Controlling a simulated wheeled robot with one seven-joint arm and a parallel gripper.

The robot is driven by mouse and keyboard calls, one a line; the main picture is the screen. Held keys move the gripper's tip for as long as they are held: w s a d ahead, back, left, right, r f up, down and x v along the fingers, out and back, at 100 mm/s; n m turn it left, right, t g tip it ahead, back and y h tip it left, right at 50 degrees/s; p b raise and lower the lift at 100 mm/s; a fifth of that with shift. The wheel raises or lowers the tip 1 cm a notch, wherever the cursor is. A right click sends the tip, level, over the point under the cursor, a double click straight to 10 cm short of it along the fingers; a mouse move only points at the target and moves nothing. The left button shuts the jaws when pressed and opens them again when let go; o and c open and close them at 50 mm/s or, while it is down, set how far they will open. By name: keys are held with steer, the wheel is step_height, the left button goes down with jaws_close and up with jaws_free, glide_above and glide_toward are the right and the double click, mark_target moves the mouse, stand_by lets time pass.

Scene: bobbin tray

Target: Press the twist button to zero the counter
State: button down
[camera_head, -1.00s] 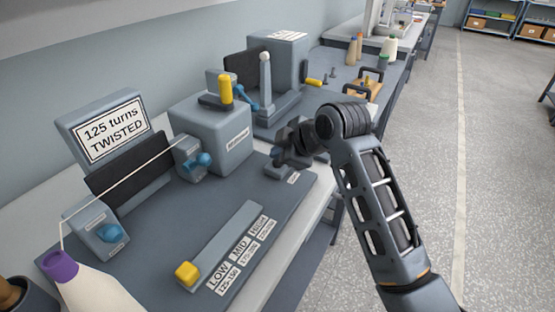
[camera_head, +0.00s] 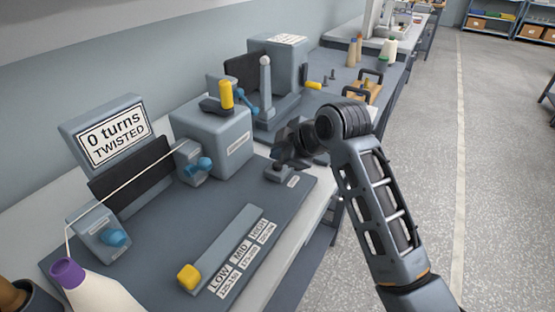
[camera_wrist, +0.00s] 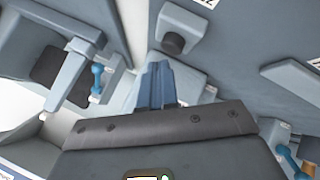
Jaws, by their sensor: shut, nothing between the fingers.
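The counter display (camera_head: 114,138) at the left of the head view reads "0 turns TWISTED". The twist button is a dark round cap (camera_wrist: 172,43) on a small grey block, just beyond my fingertips in the wrist view. In the head view its block (camera_head: 279,174) sits at the right edge of the twisting machine's base, beside a small label. My gripper (camera_head: 285,155) is shut and empty close above the block; it also shows in the wrist view (camera_wrist: 156,75). A visible gap separates the fingertips from the cap in the wrist view.
A grey box with a yellow-handled lever (camera_head: 226,95) stands left of my gripper. A yellow slider knob (camera_head: 188,276) sits at the LOW end of its track. Another machine (camera_head: 277,62) stands behind. The aisle floor at right is clear.

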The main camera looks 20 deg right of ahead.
steer(key=shift+r, duration=0.25)
step_height(320, 180, up, 3)
steer(key=shift+f+p, duration=0.15)
steer(key=shift+p, duration=1.1)
steer(key=shift+r+p, duration=0.3)
steer(key=shift+r, duration=0.8)
